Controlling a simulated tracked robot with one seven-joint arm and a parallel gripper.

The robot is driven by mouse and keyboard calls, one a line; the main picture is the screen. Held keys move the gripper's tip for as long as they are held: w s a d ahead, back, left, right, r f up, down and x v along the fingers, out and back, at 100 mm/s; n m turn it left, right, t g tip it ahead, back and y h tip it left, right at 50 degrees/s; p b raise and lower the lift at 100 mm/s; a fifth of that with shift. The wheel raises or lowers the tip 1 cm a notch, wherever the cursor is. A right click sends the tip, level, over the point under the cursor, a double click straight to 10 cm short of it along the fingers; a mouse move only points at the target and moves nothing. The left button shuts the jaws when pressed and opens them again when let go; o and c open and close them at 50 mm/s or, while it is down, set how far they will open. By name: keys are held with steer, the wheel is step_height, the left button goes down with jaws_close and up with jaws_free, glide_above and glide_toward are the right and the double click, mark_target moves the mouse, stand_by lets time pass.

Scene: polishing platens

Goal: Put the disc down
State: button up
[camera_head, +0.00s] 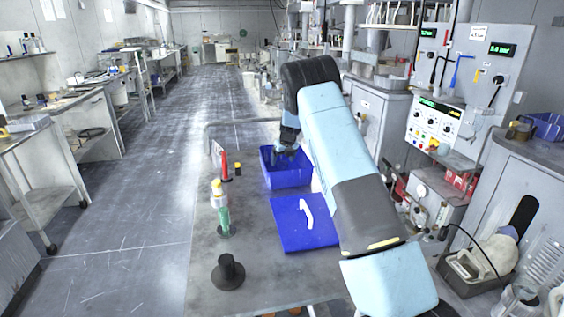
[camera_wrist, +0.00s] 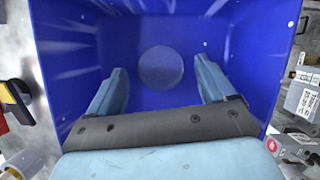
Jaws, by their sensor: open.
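A round disc (camera_wrist: 161,68) lies flat on the floor of a blue bin (camera_wrist: 62,45) in the wrist view. It looks blue like the bin, with only its outline standing out. My gripper (camera_wrist: 157,84) is open, with its two fingers spread apart and pointing into the bin. Nothing is between the fingertips, and the disc lies beyond them, apart from them. In the head view my gripper (camera_head: 287,150) reaches down over the blue bin (camera_head: 288,178) on the grey table (camera_head: 215,270). The disc is hidden there.
A blue mat (camera_head: 290,232) with a white handle-like item (camera_head: 306,213) lies in front of the bin. A green-and-white bottle (camera_head: 222,212), a red upright item (camera_head: 224,165) and a black spool-shaped stand (camera_head: 228,271) stand at left. Machines line the right side.

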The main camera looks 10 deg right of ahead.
steer(key=s+d+r+n, duration=0.1)
steer(key=s+r+n, duration=0.3)
steer(key=s+r, duration=0.6)
steer(key=s+r+n, duration=0.3)
steer(key=s+r, duration=0.3)
steer(key=r, duration=0.7)
steer(key=s+r+n, duration=0.5)
steer(key=s, duration=0.3)
steer(key=s+r+n, duration=0.4)
steer(key=s, duration=0.5)
steer(key=s+a+f+n+t+h, duration=0.1)
steer(key=s+f+n, duration=0.1)
steer(key=s+n, duration=1.5)
steer(key=s, duration=1.3)
steer(key=shift+s+a+n, duration=0.25)
steer(key=shift+n, duration=0.05)
steer(key=shift+c, duration=0.4)
